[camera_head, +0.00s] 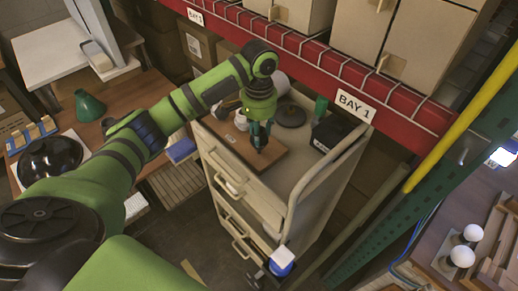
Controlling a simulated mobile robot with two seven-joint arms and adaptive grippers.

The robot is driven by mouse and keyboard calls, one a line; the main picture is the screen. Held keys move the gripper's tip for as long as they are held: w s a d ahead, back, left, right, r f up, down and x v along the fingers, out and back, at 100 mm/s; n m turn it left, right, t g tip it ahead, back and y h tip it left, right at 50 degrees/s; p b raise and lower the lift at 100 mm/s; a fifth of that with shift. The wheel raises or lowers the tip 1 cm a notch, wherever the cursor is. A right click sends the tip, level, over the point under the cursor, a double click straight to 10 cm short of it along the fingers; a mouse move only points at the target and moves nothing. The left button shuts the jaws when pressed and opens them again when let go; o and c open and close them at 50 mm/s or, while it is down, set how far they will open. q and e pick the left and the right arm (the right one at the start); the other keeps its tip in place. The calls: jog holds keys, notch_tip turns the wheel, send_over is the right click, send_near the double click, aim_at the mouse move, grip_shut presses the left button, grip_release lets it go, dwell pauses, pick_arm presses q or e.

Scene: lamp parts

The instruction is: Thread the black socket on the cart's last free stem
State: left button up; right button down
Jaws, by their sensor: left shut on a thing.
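My left gripper (259,138) points down over the brown wooden board (275,158) on top of the beige cart (300,192). It is shut on a small dark piece, apparently the black socket, which shows only in part between the fingers. The piece is low over the board; I cannot tell whether it touches the board or a stem. A small pale piece (241,121) shows at the board's left side. Any stem under the gripper is hidden. My right gripper is out of view.
On the cart behind the board are a dark round disc (290,115), a black box (328,134) and a green bottle (321,106). The red shelf beam (310,57) runs close behind. A bench at left holds a green shade (88,105) and a black dome (48,158).

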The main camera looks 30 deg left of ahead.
pick_arm(q)
jog(key=shift+f, duration=0.4)
dwell(0.3)
jog(key=shift+f+p, duration=0.35)
jog(key=shift+p, duration=0.2)
dwell(0.5)
jog(key=shift+s+d+f+p, duration=0.1)
jog(key=shift+s+f+p, duration=0.2)
jog(key=shift+p, duration=0.25)
grip_shut()
dwell(0.9)
